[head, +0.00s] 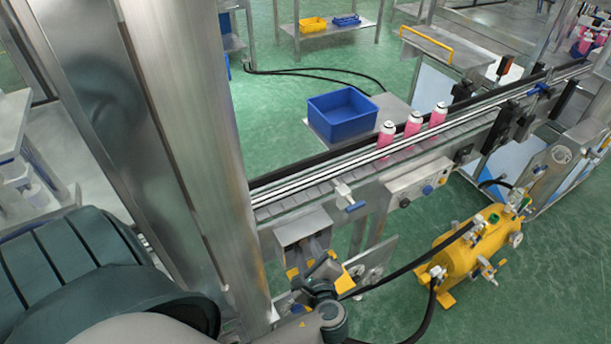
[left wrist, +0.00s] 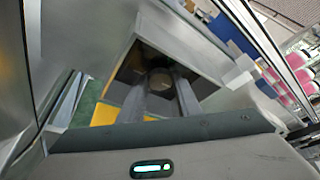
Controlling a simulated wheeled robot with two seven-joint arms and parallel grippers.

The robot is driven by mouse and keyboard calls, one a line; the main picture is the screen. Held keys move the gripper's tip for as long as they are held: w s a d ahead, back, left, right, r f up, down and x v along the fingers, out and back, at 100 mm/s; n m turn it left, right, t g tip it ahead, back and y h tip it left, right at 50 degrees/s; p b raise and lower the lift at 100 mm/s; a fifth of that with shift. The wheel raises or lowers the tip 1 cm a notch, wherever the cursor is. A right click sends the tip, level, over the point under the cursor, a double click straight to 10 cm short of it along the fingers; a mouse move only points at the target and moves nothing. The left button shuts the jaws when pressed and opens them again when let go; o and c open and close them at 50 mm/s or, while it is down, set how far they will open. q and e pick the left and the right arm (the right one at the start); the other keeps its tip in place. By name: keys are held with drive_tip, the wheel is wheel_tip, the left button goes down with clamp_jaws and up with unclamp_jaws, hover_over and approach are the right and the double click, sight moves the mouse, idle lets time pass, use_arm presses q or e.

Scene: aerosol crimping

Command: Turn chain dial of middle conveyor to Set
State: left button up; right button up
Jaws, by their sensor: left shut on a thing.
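My left gripper (head: 312,250) reaches into an open metal box (head: 303,222) hung on the near side of the conveyor (head: 345,170). In the left wrist view, its two grey fingers (left wrist: 160,86) point into the dark inside of the box, shut on a small round knob, likely the chain dial (left wrist: 159,76). Its markings and setting cannot be read. In the head view the dial is hidden inside the box. My right gripper is not in view.
Several pink cans (head: 412,125) stand on the belt. A control panel (head: 412,192) with knobs sits right of the box. A yellow tank (head: 470,245) with black hoses stands on the floor at right. A blue bin (head: 343,115) is behind the conveyor. A steel post (head: 195,150) rises at left.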

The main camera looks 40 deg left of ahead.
use_arm(q)
drive_tip(key=shift+f, duration=0.15)
drive_tip(key=shift+s+f+n+t+b, duration=0.1)
drive_tip(key=shift+f+n+t+b, duration=0.15)
drive_tip(key=shift+n+b, duration=0.45)
drive_tip(key=n+t+b, duration=0.1)
drive_tip(key=b, duration=0.2)
drive_tip(key=n+b, duration=0.1)
drive_tip(key=b, duration=0.2)
drive_tip(key=shift+s+f+n+t, duration=0.1)
drive_tip(key=shift+f+n+t, duration=0.15)
drive_tip(key=shift+n+t, duration=0.1)
drive_tip(key=shift+r+n+y+b, duration=0.15)
drive_tip(key=shift+n+y+b, duration=0.15)
drive_tip(key=shift+n+b, duration=0.65)
drive_tip(key=shift+m+t, duration=0.3)
drive_tip(key=o, duration=1.1)
drive_tip(key=shift+c, duration=0.2)
drive_tip(key=shift+r, duration=0.1)
